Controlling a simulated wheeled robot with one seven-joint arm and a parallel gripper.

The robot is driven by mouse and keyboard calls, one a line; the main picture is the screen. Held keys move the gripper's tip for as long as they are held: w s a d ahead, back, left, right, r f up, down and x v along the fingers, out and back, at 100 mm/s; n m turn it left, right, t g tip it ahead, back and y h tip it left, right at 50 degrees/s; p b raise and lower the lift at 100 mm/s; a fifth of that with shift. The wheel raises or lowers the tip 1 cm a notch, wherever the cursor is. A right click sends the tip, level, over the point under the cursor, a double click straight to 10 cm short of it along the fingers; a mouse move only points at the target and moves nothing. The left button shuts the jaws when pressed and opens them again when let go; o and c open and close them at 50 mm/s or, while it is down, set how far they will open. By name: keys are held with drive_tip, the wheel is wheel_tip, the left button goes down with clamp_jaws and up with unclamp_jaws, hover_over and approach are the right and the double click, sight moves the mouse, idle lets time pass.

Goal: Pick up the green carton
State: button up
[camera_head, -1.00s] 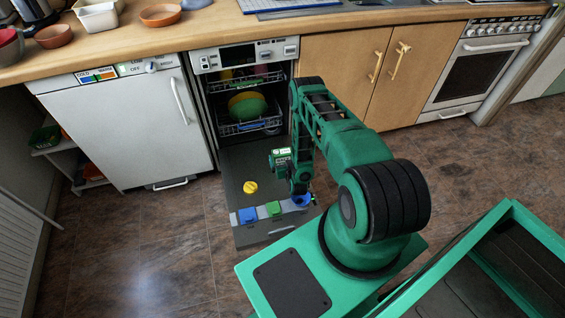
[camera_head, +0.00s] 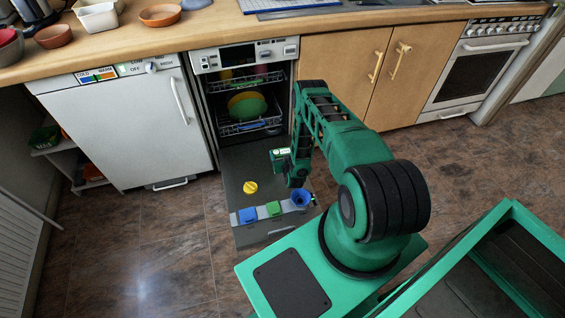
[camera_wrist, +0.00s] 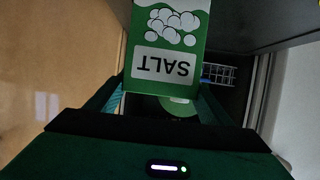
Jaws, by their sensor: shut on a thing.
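The green carton (camera_wrist: 165,40), printed with white balls and the word SALT, appears upside down in the wrist view. My gripper (camera_wrist: 160,98) is shut on it, with a finger at each side of its lower part in that picture.
On the door lie a yellow cap (camera_head: 250,187), a blue lid (camera_head: 248,215), a green lid (camera_head: 274,208) and a blue funnel-like piece (camera_head: 300,198). The lower rack (camera_head: 250,127) is inside the dishwasher. A white appliance (camera_head: 130,130) stands to the left, wooden cupboards (camera_head: 345,65) to the right.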

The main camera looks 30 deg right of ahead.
drive_tip(key=shift+r, duration=0.15)
wheel_tip(320, 180, up, 4)
drive_tip(key=shift+a+r, duration=0.1)
drive_tip(key=shift+r, duration=0.05)
drive_tip(key=s+a+r, duration=0.2)
drive_tip(key=a+r, duration=0.4)
drive_tip(key=a, duration=0.5)
drive_tip(key=shift+s+r, duration=0.25)
drive_tip(key=shift+s, duration=0.1)
